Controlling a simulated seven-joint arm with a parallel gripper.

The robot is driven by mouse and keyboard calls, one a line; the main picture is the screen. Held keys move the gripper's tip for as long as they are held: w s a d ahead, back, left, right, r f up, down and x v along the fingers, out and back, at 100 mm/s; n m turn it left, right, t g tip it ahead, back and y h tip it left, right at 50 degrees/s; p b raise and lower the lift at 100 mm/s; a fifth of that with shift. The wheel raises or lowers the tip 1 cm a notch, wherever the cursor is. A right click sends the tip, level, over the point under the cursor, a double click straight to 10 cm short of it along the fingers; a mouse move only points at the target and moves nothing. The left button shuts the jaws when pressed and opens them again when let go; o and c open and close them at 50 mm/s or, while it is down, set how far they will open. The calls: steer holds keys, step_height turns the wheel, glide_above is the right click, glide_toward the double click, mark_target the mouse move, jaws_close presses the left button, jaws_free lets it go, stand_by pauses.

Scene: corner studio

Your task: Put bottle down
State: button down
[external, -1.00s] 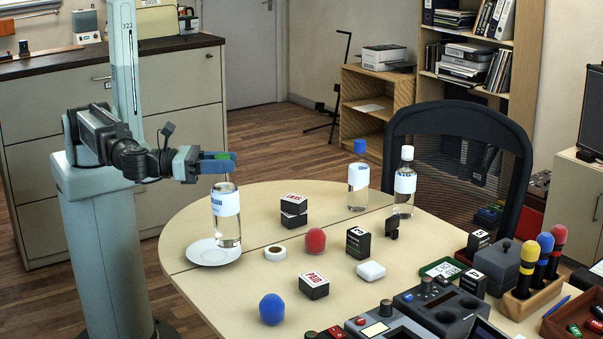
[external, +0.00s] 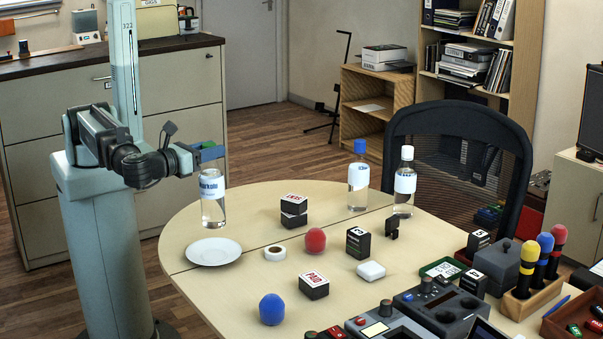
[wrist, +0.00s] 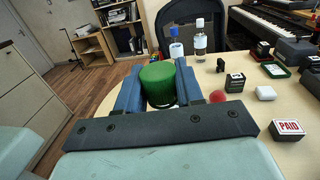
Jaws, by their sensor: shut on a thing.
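A clear bottle (external: 212,187) with a white and blue label is held upright in my gripper (external: 210,150). The gripper is shut around its green cap (wrist: 158,84), which shows between the two blue fingers in the wrist view. In the external view the bottle's base hangs a little above the table, near the far edge of a white plate (external: 214,252). The plate lies empty on the table's left end. The bottle's body is hidden below the cap in the wrist view.
The table's left rim is near the plate.

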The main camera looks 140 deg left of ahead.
mark_target(202, 184)
steer(key=shift+f, duration=4.25)
steer(key=c, duration=0.7)
jaws_free()
steer(key=d, duration=0.4)
steer(key=w+d, duration=0.1)
steer(key=d, duration=0.7)
steer(key=shift+w, duration=0.25)
